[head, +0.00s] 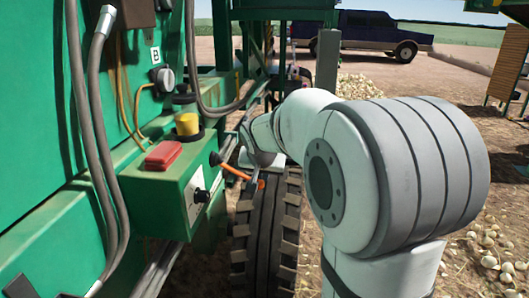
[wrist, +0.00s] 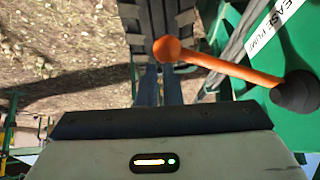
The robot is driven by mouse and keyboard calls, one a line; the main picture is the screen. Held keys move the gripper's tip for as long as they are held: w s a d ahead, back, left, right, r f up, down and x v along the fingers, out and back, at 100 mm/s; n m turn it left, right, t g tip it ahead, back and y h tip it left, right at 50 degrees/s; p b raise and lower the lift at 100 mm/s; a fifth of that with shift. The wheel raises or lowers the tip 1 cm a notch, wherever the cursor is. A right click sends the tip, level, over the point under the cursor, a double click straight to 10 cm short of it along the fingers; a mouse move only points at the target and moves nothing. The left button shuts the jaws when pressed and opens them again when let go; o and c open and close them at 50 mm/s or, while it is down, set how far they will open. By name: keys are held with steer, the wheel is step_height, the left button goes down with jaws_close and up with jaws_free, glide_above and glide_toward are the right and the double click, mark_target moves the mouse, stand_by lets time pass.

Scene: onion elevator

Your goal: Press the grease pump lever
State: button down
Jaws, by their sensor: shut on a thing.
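The grease pump lever (head: 235,172) is an orange rod on a dark pivot at the side of the green machine box. In the wrist view the lever (wrist: 232,69) runs from its dark boot at the right to a round orange knob (wrist: 167,49) at the upper middle. My gripper (wrist: 163,68) has its two dark fingers close together at the knob end, shut on the lever. The knob shows just beyond the fingertips. In the head view my arm partly hides my gripper, and the knob (head: 261,184) shows beside it.
Grey hoses (head: 91,130) hang at the left. A large tyre (head: 266,230) stands below the lever. Onions (head: 489,261) lie on the ground at right.

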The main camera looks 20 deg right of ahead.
steer(key=s+d+r+p, duration=0.1)
steer(key=s+r, duration=0.5)
steer(key=r, duration=0.5)
steer(key=shift+r, duration=0.35)
stand_by(0.8)
steer(key=s+a+f+n+g+y, duration=0.1)
steer(key=s+a+f, duration=0.3)
steer(key=s+f, duration=0.4)
steer(key=s+a+f+n+g+y, duration=0.1)
steer(key=s+a+f+n+g, duration=0.2)
steer(key=s+f, duration=0.5)
steer(key=s+n, duration=0.1)
steer(key=s, duration=0.4)
steer(key=shift+s+a+n+y, duration=0.2)
steer(key=shift+a+n+y, duration=0.1)
steer(key=shift+a, duration=0.05)
steer(key=shift+r, duration=0.1)
